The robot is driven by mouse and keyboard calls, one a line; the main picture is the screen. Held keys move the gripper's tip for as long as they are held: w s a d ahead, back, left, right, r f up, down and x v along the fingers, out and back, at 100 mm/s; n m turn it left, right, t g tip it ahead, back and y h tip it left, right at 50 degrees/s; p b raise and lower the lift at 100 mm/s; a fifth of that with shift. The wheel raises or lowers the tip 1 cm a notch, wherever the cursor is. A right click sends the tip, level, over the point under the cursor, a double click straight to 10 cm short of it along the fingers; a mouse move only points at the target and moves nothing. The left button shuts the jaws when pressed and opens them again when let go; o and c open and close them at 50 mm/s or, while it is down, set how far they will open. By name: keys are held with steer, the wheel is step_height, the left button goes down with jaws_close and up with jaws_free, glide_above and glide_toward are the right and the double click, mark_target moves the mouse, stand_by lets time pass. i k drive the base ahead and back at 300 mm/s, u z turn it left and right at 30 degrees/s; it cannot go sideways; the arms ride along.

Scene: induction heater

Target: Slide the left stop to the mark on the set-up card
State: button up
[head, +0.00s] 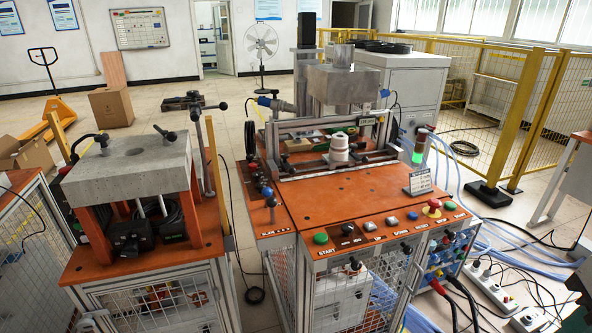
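The induction heater station (340,205) stands in the middle, with an orange top. A small set-up card (420,180) stands at the right of its top; its writing is too small to read. Behind it is a metal frame with rails (325,165). A white stepped round part (339,148) sits upright between the rails. The left stop is too small to pick out for sure among the dark parts on the rails. The mark on the card cannot be made out. My gripper is not in view.
A red-green signal lamp (420,146) stands behind the card. Buttons and a red emergency stop (432,209) line the front edge. A second bench with a grey stone-like slab (130,165) is at left. Yellow fencing (535,110) and blue hoses are at right. The orange front top is mostly clear.

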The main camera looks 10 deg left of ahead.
mark_target(286, 168)
steer(key=k, duration=1.25)
steer(key=u, duration=0.5)
steer(key=i, duration=0.6)
steer(key=u, duration=0.55)
steer(key=i, duration=1.45)
steer(key=z, duration=0.9)
steer(key=i, duration=0.3)
steer(key=z, duration=0.25)
